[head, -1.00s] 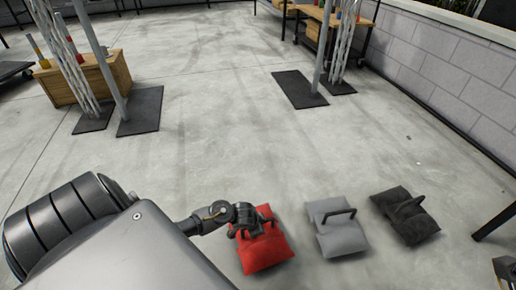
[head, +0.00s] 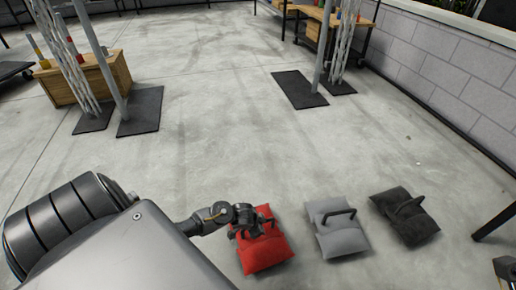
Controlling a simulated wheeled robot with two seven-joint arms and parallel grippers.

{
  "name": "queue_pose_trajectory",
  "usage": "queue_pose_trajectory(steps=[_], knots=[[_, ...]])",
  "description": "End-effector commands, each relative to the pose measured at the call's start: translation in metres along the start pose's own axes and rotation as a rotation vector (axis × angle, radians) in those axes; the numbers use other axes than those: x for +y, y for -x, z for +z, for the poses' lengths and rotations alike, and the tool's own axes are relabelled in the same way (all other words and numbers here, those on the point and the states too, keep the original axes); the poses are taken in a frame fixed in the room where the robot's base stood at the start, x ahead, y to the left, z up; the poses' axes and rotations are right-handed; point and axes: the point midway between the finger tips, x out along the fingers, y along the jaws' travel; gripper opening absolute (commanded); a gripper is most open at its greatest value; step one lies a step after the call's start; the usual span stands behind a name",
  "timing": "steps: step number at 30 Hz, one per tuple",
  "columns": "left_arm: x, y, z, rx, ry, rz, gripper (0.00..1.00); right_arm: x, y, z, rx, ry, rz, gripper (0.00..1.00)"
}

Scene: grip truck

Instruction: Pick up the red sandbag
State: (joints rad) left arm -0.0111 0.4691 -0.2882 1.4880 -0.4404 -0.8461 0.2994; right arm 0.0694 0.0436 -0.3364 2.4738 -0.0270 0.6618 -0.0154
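The red sandbag (head: 266,253) lies on the concrete floor at the bottom middle of the head view, with a dark handle on top. My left gripper (head: 246,232) is at the sandbag's upper left side, by its handle. The gripper hides part of the handle. The fingers are small and dark, and I cannot tell whether they are closed on the handle.
A grey sandbag (head: 341,240) and a black sandbag (head: 417,229) lie to the right of the red one. Stands on black base plates (head: 139,112) and a wooden crate (head: 117,72) are farther back. The middle floor is clear.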

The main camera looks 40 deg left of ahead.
Motion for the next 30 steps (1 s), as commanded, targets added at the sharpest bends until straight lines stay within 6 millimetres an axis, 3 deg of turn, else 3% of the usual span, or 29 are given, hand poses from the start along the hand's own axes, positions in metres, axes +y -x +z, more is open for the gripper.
queue_pose_trajectory(steps=[30], knots=[[0.0004,0.0018,-0.0045,0.010,-0.001,0.001,0.00,0.0002,-0.0002,0.0005,-0.003,0.000,0.000,0.36]])
